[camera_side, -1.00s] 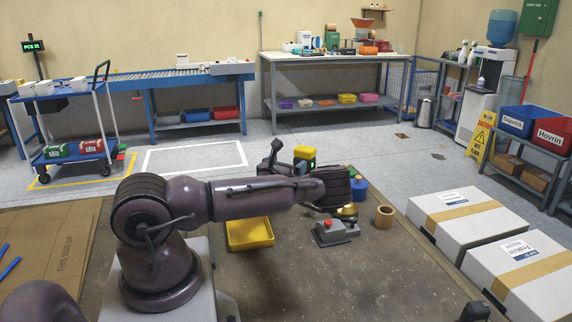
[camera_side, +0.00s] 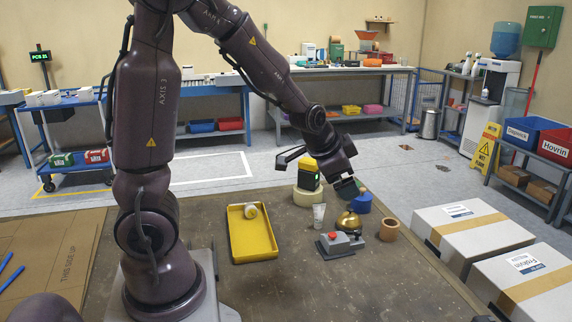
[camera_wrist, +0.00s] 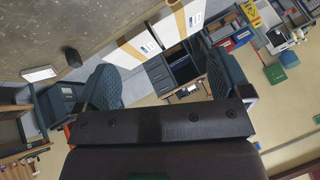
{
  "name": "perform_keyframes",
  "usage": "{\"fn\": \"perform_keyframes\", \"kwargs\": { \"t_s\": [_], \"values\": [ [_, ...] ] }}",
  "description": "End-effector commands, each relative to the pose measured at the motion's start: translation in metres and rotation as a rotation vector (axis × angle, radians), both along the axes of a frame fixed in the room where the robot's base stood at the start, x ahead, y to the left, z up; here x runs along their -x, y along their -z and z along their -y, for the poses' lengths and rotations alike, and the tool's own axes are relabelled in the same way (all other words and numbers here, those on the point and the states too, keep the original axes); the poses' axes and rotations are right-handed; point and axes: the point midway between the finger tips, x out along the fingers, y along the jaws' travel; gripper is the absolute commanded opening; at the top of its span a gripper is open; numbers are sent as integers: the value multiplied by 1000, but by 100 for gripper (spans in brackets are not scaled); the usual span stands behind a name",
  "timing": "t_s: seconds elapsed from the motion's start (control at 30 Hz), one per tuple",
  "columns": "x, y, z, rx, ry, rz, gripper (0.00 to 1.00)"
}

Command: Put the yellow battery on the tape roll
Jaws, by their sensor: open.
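The yellow battery (camera_side: 309,167), with a black lower part, stands upright on top of a wide cream tape roll (camera_side: 305,198) at the back of the table. My gripper (camera_side: 348,188) is open and empty, to the right of the battery and apart from it. In the wrist view my gripper (camera_wrist: 162,85) shows two spread fingers with nothing between them. Part of the battery's right side is close to my wrist in the side view.
A yellow tray (camera_side: 254,252) holding a whitish roll lies left. A white tube (camera_side: 319,218), a grey box with a red button (camera_side: 339,245), a brass bell (camera_side: 348,220), a blue cylinder (camera_side: 361,203) and a brown ring (camera_side: 389,230) stand right.

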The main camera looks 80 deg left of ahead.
Motion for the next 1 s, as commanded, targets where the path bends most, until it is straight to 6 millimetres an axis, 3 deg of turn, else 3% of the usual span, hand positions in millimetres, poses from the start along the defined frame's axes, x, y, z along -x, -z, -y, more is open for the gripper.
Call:
{"fn": "perform_keyframes", "kwargs": {
  "t_s": [0.03,0.2,0.4,0.6,1.0],
  "values": [
    [8,-20,23,74,2,23,96],
    [55,-66,88,262,-8,8,96],
    [120,-94,133,343,-54,-41,96],
    [155,-99,145,349,-106,-66,96],
    [159,-99,146,350,-116,-72,96]
  ]
}}
